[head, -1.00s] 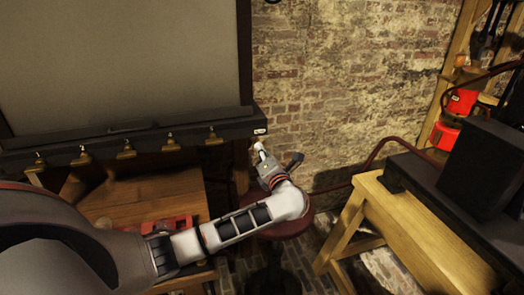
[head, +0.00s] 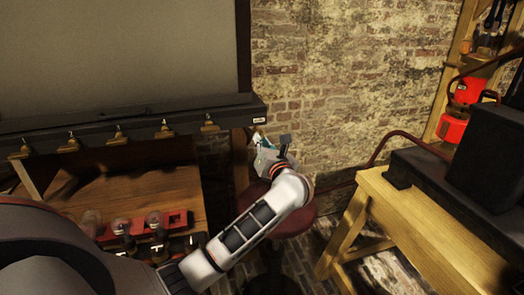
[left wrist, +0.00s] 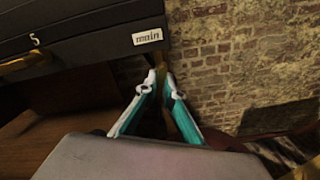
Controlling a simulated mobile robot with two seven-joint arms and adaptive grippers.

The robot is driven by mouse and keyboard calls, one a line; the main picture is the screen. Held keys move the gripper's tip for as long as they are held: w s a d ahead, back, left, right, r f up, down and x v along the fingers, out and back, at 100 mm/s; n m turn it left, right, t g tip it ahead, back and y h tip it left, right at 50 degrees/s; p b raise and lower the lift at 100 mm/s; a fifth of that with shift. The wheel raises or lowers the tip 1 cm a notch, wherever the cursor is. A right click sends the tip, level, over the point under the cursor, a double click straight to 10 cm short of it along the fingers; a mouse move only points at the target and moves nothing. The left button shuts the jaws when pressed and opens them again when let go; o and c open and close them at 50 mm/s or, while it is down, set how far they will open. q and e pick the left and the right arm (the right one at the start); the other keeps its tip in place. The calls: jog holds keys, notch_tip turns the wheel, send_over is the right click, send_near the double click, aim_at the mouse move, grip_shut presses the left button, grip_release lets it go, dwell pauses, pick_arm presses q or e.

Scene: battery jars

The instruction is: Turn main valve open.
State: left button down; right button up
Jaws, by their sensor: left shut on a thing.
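The main valve sits under the right end of the dark wall rail, below the white "main" label (head: 259,120), which also reads clearly in the left wrist view (left wrist: 147,37). A brownish brass-coloured lever (left wrist: 161,74) hangs below that label. My left gripper (head: 260,138) is at this rail end. In the left wrist view its two teal fingers with pale tips (left wrist: 161,88) are close together and shut on the lever. The gripper hides most of the valve in the head view. My right gripper is not in view.
Several brass valves (head: 115,138) line the rail (head: 60,128) to the left. A wooden table (head: 150,195) below holds glass jars and a red holder (head: 175,219). A red stool (head: 290,224) stands below my arm. A wooden bench (head: 420,230) is at right.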

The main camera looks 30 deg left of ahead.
pick_arm(q)
jog(key=n+b, duration=0.4)
jog(key=shift+n, duration=0.4)
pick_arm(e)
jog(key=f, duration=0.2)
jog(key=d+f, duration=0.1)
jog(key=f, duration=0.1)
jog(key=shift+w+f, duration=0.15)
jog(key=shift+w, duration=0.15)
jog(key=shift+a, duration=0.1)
